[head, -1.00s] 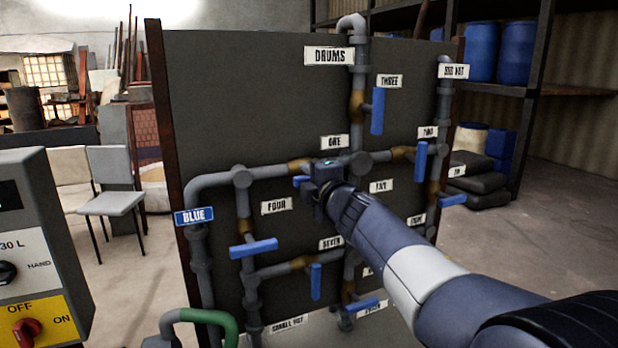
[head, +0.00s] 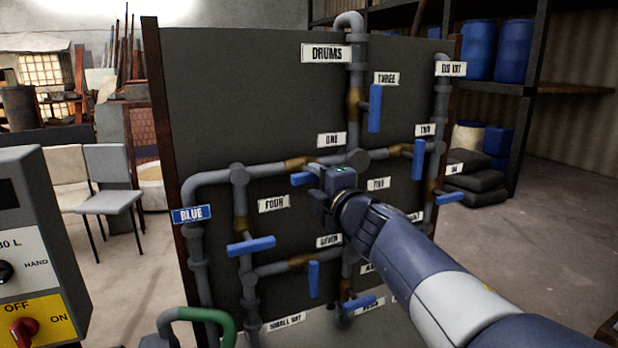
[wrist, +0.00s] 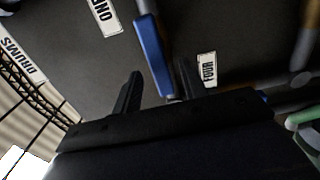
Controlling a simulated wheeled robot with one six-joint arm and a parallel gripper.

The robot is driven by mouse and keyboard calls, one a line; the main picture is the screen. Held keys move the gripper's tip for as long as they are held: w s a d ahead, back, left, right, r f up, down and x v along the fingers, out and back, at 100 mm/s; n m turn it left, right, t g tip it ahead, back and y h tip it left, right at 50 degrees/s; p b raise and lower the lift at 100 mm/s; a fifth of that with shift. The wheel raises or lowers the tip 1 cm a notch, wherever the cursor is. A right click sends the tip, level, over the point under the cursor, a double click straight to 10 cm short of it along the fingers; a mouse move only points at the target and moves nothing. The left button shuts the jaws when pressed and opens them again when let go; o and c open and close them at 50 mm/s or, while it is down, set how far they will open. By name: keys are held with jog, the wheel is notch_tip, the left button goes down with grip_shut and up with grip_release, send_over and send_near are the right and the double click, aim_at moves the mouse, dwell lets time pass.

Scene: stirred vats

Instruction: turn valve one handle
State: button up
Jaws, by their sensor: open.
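Valve one has a brass-coloured body (head: 300,162) in the upper horizontal pipe, beneath the white ONE label (head: 331,140). Its blue handle (head: 303,179) lies roughly level below the body in the head view, its right part hidden behind my gripper (head: 322,190). In the wrist view the blue handle (wrist: 153,55) runs lengthwise, with its near end between the two black fingers of my gripper (wrist: 161,76). The fingers are apart, one on each side of it. I cannot tell whether either finger touches it.
The dark board (head: 260,95) carries several other blue-handled valves, including valve three's handle (head: 375,108), valve two's handle (head: 419,160) and valve four's handle (head: 251,246). A control box (head: 40,250) stands at the left. A green-topped hose (head: 215,318) is at the front.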

aim_at(313, 176)
jog(key=shift+v, duration=2.75)
jog(key=shift+w, duration=0.1)
jog(key=x, duration=1)
jog(key=shift+w+a, duration=0.2)
jog(key=shift+w, duration=0.15)
jog(key=shift+s, duration=0.1)
jog(key=shift+r+m+p, duration=0.1)
jog(key=shift+m+p, duration=0.25)
jog(key=shift+m, duration=0.25)
jog(key=shift+r+m+p, duration=0.15)
jog(key=shift+m+p, duration=0.2)
jog(key=shift+m, duration=0.65)
jog(key=shift+m+p, duration=0.4)
jog(key=shift+m, duration=1.2)
jog(key=shift+d, duration=0.1)
